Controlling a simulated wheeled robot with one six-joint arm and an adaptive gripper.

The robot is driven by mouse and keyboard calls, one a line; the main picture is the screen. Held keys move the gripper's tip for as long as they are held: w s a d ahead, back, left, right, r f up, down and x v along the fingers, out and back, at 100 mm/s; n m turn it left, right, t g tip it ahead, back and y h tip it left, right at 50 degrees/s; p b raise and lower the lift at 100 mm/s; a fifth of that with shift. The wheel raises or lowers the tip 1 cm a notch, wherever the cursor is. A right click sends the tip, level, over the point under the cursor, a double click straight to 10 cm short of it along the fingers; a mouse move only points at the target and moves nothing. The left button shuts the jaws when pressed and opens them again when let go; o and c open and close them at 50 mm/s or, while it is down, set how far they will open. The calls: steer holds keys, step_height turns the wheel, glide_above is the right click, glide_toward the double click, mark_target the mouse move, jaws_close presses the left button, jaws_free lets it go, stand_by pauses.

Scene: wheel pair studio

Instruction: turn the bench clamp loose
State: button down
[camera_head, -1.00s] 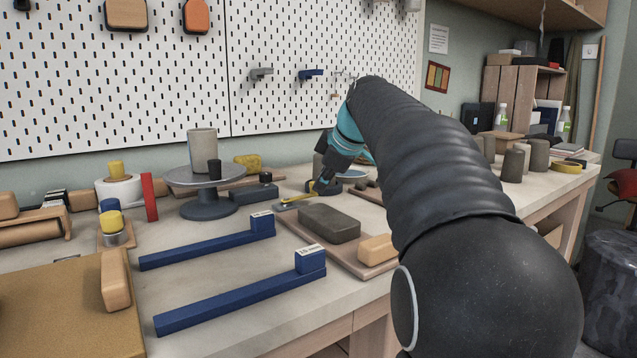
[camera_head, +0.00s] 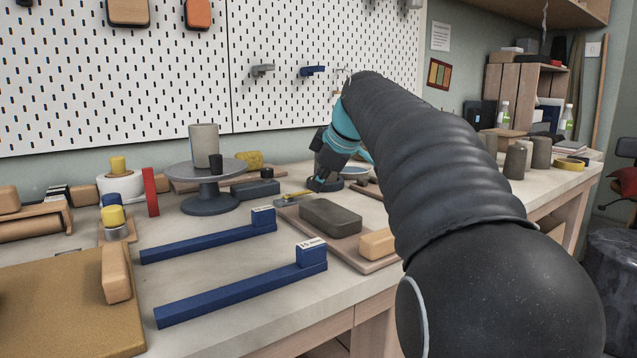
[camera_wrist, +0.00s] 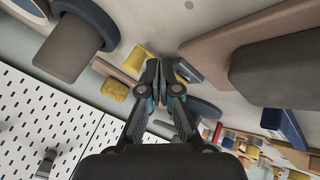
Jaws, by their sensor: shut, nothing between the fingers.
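A small yellow bar (camera_head: 297,195) lies at the back of the bench, behind the grey clay block. It looks like the handle of the bench clamp, but the clamp's body cannot be made out clearly. My gripper (camera_head: 319,186) is low over the bench just right of the bar. In the wrist view my gripper (camera_wrist: 154,76) is shut and empty, its fingertips together beside a yellow piece (camera_wrist: 134,60). I cannot tell whether they touch it.
A grey clay block (camera_head: 331,216) lies on a board in front. A turntable (camera_head: 207,174) bearing a grey cylinder stands to the left. Two blue bars (camera_head: 240,293) lie nearer. A yellow sponge (camera_head: 249,160) is behind, near the pegboard (camera_head: 300,100). Bare bench lies between the blue bars.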

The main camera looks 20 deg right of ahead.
steer(key=s, duration=0.1)
steer(key=s+b, duration=0.1)
steer(key=s, duration=0.1)
steer(key=shift+s+a+f, duration=0.1)
steer(key=shift+a+f, duration=0.05)
steer(key=shift+f, duration=0.2)
steer(key=s+d+r+p, duration=0.1)
steer(key=s+d+r, duration=0.2)
steer(key=s+r, duration=0.2)
steer(key=shift+d+r, duration=0.25)
steer(key=shift+r, duration=1.45)
